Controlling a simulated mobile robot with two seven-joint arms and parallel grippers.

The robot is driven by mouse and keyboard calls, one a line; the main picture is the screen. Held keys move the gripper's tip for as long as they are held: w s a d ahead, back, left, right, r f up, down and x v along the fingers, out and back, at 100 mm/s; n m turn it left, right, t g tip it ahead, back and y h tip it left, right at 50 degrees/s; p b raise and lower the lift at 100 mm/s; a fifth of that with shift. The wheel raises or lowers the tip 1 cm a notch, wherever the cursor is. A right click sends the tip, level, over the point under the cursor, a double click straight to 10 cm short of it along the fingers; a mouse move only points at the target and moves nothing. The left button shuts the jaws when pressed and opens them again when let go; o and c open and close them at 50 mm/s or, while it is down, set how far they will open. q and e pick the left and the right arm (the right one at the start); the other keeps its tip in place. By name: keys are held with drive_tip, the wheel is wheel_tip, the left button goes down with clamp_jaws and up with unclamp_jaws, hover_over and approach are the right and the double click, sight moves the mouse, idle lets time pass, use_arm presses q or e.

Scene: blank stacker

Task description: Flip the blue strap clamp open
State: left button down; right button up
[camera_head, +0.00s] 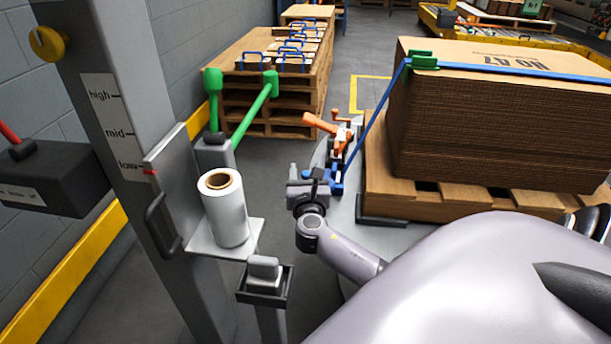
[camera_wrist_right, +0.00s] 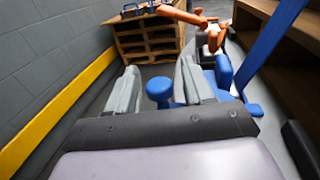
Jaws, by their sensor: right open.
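The blue strap clamp (camera_head: 337,182) stands on the grey surface at the left of the pallet, below the lower end of a blue strap (camera_head: 372,128). In the right wrist view, its blue body (camera_wrist_right: 225,72) is just right of the fingers, and a blue round-ended part (camera_wrist_right: 159,90) shows between them. My right gripper (camera_head: 305,172) is beside the clamp on its left. In the right wrist view the gripper (camera_wrist_right: 160,82) has its fingers apart, one each side of the round end. Whether they touch it cannot be told. My left gripper is not in view.
An orange clamp (camera_head: 336,130) stands just beyond the blue one. The cardboard stack (camera_head: 480,140) on its pallet (camera_head: 450,195) is close on the right. A film roll (camera_head: 228,212) stands on a post's plate to the left. Green-handled levers (camera_head: 252,112) rise behind it.

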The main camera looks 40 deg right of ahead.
drive_tip(key=shift+w+d, duration=0.2)
drive_tip(key=shift+w, duration=0.05)
clamp_jaws()
